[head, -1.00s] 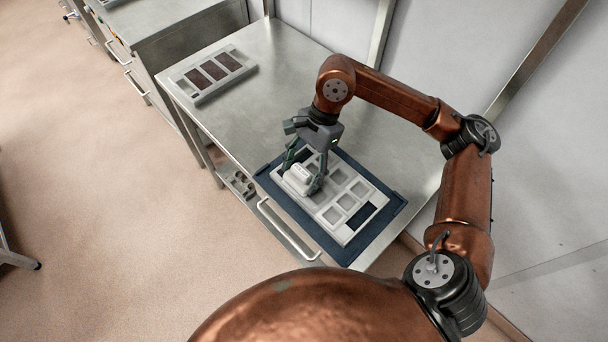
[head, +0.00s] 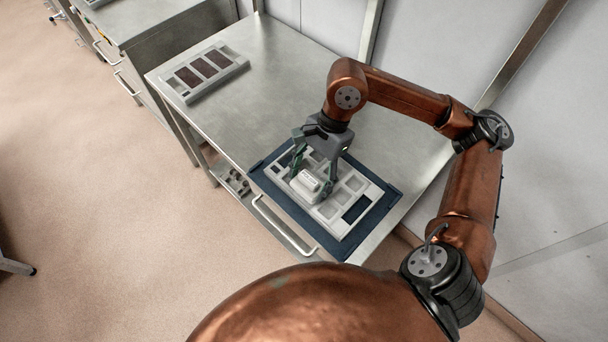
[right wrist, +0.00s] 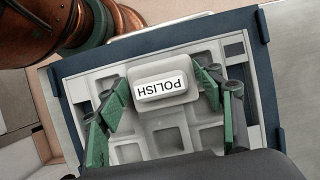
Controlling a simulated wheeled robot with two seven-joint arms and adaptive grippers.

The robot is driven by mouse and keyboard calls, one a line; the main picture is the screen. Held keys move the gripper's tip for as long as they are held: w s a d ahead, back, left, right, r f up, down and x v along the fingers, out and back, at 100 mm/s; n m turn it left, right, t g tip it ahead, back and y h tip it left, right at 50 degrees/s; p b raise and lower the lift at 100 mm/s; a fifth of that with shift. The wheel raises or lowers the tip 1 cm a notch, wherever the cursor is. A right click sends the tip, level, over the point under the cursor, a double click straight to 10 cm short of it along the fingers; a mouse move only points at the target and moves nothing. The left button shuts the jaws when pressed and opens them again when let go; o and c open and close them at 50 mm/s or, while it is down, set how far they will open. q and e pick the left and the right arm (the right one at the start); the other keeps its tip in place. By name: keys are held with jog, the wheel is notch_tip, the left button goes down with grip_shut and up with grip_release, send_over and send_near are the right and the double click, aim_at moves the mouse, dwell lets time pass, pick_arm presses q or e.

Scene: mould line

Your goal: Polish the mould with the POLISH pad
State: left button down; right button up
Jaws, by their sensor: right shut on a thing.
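The mould (head: 327,213) is a pale grey tray with several square cavities. It lies on a dark blue mat (head: 388,211) at the front of the steel table, and also shows in the right wrist view (right wrist: 171,142). My right gripper (head: 312,184) is shut on the white POLISH pad (head: 305,186), over the cavities on the mould's near side. In the right wrist view the pad's label (right wrist: 160,86) reads upside down between the green fingers. I cannot tell whether the pad touches the mould. My left gripper is not in view.
A second grey tray with dark brown rectangles (head: 204,70) lies at the table's far left. The middle of the steel table (head: 262,95) is clear. A wall (head: 560,150) runs along the right, and a drawer handle (head: 282,226) juts from the table's front.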

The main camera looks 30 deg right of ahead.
jog(key=shift+s+d+f, duration=0.1)
jog(key=shift+s+d, duration=0.1)
jog(key=shift+s, duration=0.45)
jog(key=shift+s+d, duration=0.25)
jog(key=shift+s, duration=0.45)
jog(key=shift+s+d+f, duration=0.1)
jog(key=shift+s+d, duration=0.1)
jog(key=shift+s, duration=0.45)
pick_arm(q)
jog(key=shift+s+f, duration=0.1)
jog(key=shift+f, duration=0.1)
pick_arm(e)
jog(key=shift+s+d+r, duration=0.15)
jog(key=shift+s+d, duration=0.05)
jog(key=shift+s, duration=0.6)
jog(key=shift+s+d+r, duration=0.1)
jog(key=shift+s+d, duration=0.1)
jog(key=shift+s, duration=0.55)
jog(key=shift+r, duration=0.1)
